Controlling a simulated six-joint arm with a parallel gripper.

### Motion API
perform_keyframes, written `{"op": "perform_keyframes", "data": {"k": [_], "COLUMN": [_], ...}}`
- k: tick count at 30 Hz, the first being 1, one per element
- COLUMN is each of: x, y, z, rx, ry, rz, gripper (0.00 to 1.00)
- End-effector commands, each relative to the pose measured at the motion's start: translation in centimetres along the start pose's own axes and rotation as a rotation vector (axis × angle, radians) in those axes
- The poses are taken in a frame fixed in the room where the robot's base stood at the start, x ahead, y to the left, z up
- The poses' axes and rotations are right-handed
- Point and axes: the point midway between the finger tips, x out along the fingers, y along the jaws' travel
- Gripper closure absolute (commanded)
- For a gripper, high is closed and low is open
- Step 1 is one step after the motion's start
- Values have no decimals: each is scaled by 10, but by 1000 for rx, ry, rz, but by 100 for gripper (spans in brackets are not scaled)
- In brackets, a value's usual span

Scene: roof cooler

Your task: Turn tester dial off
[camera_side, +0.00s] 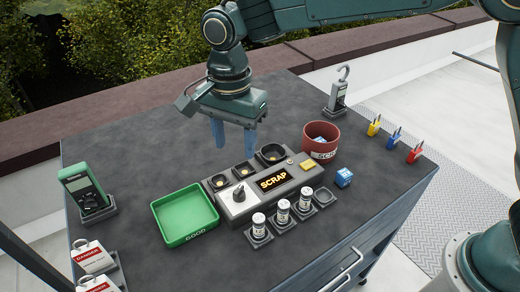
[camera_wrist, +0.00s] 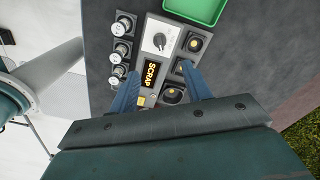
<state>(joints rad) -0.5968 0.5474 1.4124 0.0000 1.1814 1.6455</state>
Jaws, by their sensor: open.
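The tester (camera_side: 268,198) is a long grey box on the dark bench top, with a lit display (camera_side: 273,180) reading SCRAP. Its dial (camera_side: 239,193) is a dark knob on a pale panel at the tester's left end. The dial also shows in the wrist view (camera_wrist: 159,41), beyond my fingertips. My gripper (camera_side: 235,142) points down above and behind the tester, its two blue fingers apart and empty. In the wrist view the fingers (camera_wrist: 160,75) spread on either side of the display, clear of the dial. The dial's markings are too small to read.
Three labelled cylinders (camera_side: 283,211) stand in holders in front of the tester. Behind it are small black cups (camera_side: 271,154). A green GOOD tray (camera_side: 185,216) lies left, a red SCRAP bin (camera_side: 320,141) right, near a blue cube (camera_side: 344,177). A green meter (camera_side: 83,188) stands far left.

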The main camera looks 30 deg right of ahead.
Motion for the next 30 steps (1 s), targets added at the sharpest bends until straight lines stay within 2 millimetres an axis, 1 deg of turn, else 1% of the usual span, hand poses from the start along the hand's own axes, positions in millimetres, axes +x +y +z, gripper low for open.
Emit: {"op": "perform_keyframes", "data": {"k": [5,8,24,30], "x": [12,23,103,125], "y": [0,1,1,0], "z": [0,0,0,0], "rx": [0,-1,-1,-1], "ry": [0,0,0,0], "rz": [3,4,4,2], "gripper": [52,52,52,52]}}
